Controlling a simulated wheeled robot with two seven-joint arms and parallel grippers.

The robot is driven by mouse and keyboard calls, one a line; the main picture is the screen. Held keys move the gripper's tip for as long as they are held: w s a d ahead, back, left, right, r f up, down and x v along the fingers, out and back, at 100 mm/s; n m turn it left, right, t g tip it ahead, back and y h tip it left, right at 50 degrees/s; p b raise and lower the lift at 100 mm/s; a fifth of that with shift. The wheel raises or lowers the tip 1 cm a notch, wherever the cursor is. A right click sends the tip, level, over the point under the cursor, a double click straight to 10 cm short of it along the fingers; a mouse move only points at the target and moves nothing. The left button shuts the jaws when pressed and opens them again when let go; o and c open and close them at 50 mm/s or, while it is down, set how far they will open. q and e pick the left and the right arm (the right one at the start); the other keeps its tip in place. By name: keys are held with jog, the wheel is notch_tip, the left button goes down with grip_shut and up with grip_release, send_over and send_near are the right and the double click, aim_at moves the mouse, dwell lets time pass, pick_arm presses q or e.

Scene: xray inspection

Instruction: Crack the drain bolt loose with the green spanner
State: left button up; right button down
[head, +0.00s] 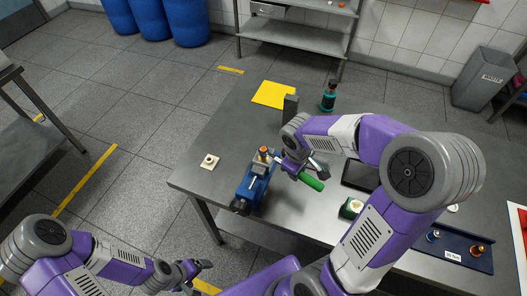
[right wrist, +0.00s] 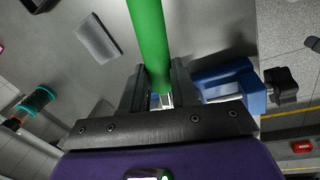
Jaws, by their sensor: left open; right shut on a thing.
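The green spanner (head: 312,182) is in my right gripper (head: 297,167), above the table just right of the blue vise (head: 254,190). Its green handle (right wrist: 148,40) fills the top centre of the right wrist view, between the fingers of my right gripper (right wrist: 156,92). The spanner's jaw end is mostly hidden. A brass-coloured fitting (head: 263,152) stands at the vise's far end; I cannot tell whether the spanner touches it or which part is the drain bolt. The vise also shows in the right wrist view (right wrist: 225,78). My left gripper (head: 192,268) is open and empty, off the table's near left side.
The steel table (head: 225,135) holds a teal bottle (head: 328,100), a yellow sheet (head: 272,94), a grey block (head: 290,107) and a dark flat panel (head: 360,175). A small white-based piece (head: 209,161) sits left. A navy tray (head: 455,252) with brass parts lies right. The table's left part is mostly clear.

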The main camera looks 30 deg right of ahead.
jog(key=shift+r+p, duration=1)
jog(key=shift+r, duration=0.35)
dwell(2.0)
jog(key=shift+r+p, duration=1.6)
jog(key=shift+r, duration=0.35)
jog(key=shift+f, duration=0.1)
